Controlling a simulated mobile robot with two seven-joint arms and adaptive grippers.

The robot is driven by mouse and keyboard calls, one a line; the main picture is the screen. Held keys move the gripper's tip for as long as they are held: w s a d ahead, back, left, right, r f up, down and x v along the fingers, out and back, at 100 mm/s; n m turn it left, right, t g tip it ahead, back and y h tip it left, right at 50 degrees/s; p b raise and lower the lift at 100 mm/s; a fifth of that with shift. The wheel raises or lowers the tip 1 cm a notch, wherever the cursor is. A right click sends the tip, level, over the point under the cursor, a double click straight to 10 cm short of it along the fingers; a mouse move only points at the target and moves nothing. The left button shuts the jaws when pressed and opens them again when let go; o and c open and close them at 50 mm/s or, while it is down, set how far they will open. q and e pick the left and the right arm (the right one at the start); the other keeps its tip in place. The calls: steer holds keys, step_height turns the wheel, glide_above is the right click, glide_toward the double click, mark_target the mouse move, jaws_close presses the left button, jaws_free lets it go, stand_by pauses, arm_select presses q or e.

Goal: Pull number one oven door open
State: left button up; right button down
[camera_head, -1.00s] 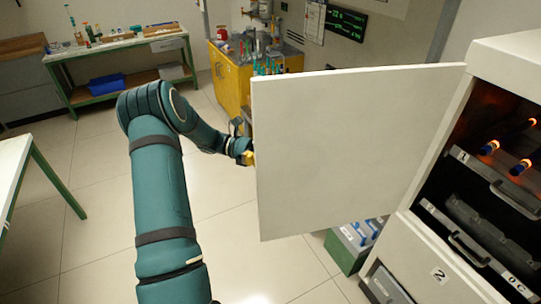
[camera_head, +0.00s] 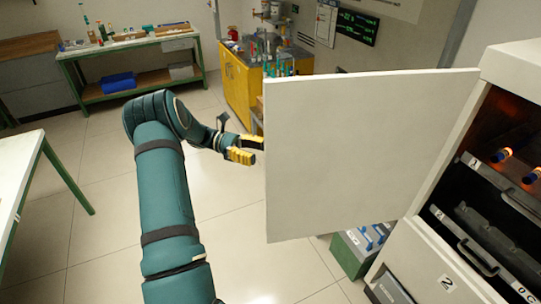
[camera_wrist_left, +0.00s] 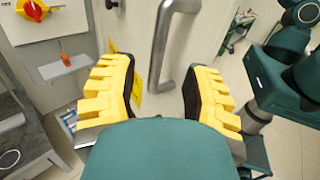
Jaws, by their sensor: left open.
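The white oven door (camera_head: 365,150) stands swung wide open in the head view, its plain inner face toward me. The open upper chamber of the oven (camera_head: 500,125) shows at the right. My left gripper (camera_head: 245,150) is just left of the door's free edge, open and empty. In the left wrist view the grey bar handle (camera_wrist_left: 165,45) on the door's outer face lies beyond and between the spread yellow fingers of the left gripper (camera_wrist_left: 160,95), with no finger closed on it. The handle is hidden in the head view. My right gripper is not in view.
Glowing-tipped rods (camera_head: 502,155) lie inside the chamber above pull-out trays. A green crate (camera_head: 350,255) stands on the floor under the door. A yellow cabinet (camera_head: 235,80) is behind; open floor lies left of the door.

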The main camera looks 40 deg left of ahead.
arm_select(q)
steer(key=shift+v, duration=2.7)
steer(key=shift+s, duration=0.1)
